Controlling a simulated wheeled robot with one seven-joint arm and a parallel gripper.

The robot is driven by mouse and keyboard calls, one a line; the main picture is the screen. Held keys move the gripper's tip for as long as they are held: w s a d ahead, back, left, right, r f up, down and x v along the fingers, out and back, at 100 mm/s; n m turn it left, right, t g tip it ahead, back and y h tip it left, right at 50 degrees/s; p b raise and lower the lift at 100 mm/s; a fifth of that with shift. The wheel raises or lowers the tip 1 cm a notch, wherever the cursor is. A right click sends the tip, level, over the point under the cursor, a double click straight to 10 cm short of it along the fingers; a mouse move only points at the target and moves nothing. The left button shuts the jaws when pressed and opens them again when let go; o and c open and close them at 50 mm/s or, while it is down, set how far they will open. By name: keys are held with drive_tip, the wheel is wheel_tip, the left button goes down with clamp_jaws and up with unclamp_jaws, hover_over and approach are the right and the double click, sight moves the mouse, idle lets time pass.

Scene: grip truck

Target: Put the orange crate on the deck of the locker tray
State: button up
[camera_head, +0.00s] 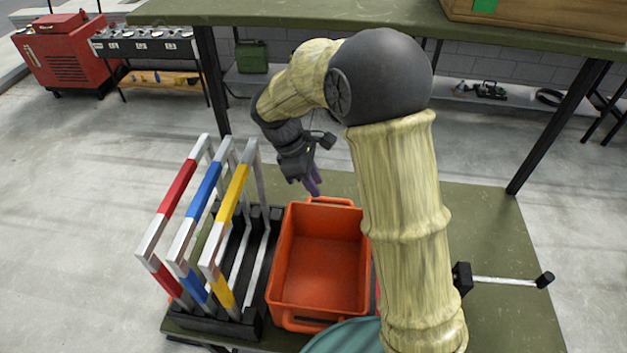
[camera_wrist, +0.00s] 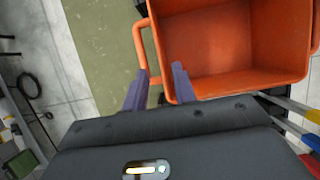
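The orange crate (camera_head: 320,270) sits upright and empty on the low olive-green table, with a loop handle at its far and near ends. My gripper (camera_head: 314,188) is at its far end, pointing down by the far handle (camera_head: 330,201). In the wrist view, the purple fingers of my gripper (camera_wrist: 159,84) are apart, with the handle (camera_wrist: 141,45) of the crate (camera_wrist: 215,85) appearing between them. I cannot tell whether they touch it. I cannot tell which surface is the locker tray's deck.
A black rack (camera_head: 212,322) with red, blue and yellow-banded frames (camera_head: 238,195) stands close left of the crate. My arm passes on its right. A taller green workbench (camera_head: 330,14) stands behind.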

idle(0.4)
drive_tip(key=s+d+m+t+y, duration=0.3)
drive_tip(key=s+d+m+y, duration=0.1)
drive_tip(key=s+d+m, duration=0.8)
drive_tip(key=s+m, duration=0.1)
drive_tip(key=m, duration=0.2)
drive_tip(key=shift+s+f+m+y, duration=0.2)
drive_tip(key=shift+s+m+y, duration=0.1)
drive_tip(key=shift+s+m, duration=0.1)
drive_tip(key=shift+o, duration=0.4)
drive_tip(key=shift+d, duration=0.1)
